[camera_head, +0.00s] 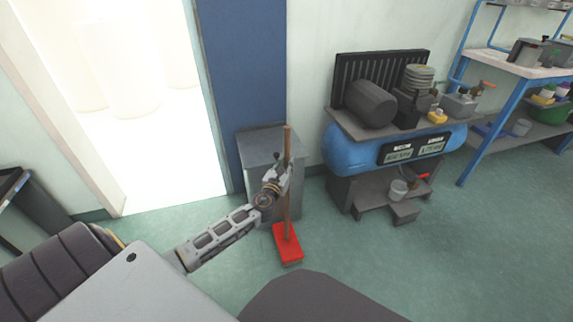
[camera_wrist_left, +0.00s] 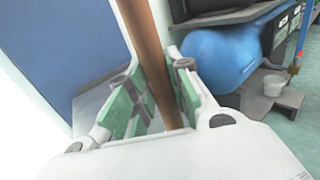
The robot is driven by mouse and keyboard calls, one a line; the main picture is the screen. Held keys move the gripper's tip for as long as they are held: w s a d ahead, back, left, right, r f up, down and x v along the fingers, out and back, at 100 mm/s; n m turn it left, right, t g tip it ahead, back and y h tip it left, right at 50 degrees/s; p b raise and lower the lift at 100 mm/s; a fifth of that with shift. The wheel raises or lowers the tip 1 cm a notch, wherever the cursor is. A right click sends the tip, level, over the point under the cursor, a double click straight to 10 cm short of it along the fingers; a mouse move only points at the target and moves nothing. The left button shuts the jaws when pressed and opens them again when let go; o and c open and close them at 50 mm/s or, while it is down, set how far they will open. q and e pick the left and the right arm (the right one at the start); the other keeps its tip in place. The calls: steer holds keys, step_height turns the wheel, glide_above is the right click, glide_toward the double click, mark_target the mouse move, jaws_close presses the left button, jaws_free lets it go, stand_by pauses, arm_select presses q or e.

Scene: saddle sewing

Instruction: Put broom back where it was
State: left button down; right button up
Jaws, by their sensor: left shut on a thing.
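The broom (camera_head: 287,243) stands nearly upright, with a red head low at the floor and a brown wooden handle. Whether the head touches the floor is hard to tell. My left gripper (camera_head: 284,180) is shut on the handle at about mid-height, in front of a grey cabinet (camera_head: 262,146). In the left wrist view the broom handle (camera_wrist_left: 150,50) runs between the green-padded fingers of the left gripper (camera_wrist_left: 158,98). My right gripper is not in view.
The grey cabinet stands against a blue wall panel (camera_head: 243,70), beside a bright doorway (camera_head: 160,110). A blue compressor (camera_head: 350,152) on a stand is to the right, with a small bucket (camera_head: 398,190) below. Blue shelving (camera_head: 490,110) is far right. Green floor (camera_head: 440,260) is clear at right.

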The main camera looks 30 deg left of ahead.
arm_select(q)
steer(key=c, duration=1.7)
jaws_free()
steer(key=o, duration=0.4)
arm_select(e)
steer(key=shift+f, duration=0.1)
arm_select(q)
steer(key=shift+s+r, duration=0.1)
steer(key=shift+p+v, duration=0.3)
steer(key=shift+v, duration=0.85)
steer(key=shift+s+d, duration=0.2)
steer(key=shift+s, duration=0.5)
steer(key=p+v, duration=0.1)
steer(key=v, duration=0.7)
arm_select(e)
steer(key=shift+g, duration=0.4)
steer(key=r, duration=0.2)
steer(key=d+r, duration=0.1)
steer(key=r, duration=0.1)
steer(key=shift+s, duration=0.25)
arm_select(q)
steer(key=shift+s, duration=0.1)
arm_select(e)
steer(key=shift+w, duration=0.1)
